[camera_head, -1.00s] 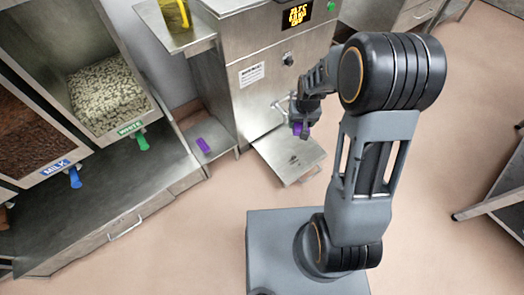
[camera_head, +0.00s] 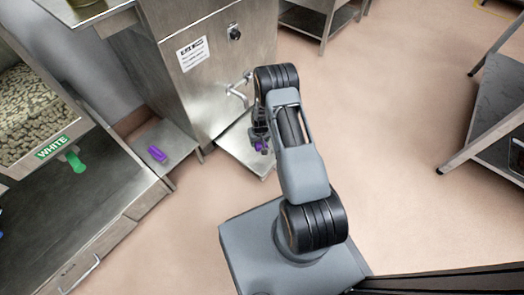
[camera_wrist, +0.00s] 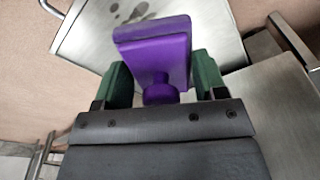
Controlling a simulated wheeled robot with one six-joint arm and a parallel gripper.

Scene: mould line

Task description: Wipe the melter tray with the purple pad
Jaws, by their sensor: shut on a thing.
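The purple pad (camera_wrist: 155,45) is a block with a round knob. My gripper (camera_wrist: 155,88) is shut on the knob between its green fingers. In the head view the pad (camera_head: 260,146) shows at my gripper (camera_head: 260,138), at the right part of the melter tray (camera_head: 238,148). The tray is a flat metal plate low at the front of the steel melter (camera_head: 200,85). In the wrist view the tray (camera_wrist: 85,40) lies beyond the pad, with dark spots near the top edge. I cannot tell whether the pad touches it. My arm hides part of the tray.
A tap (camera_head: 240,92) sticks out of the melter above the tray. A purple item (camera_head: 157,153) lies on a low shelf (camera_head: 175,138) left of the melter. A bin labelled WHITE (camera_head: 30,115) stands at left, a rack (camera_head: 490,120) at right. The floor between is open.

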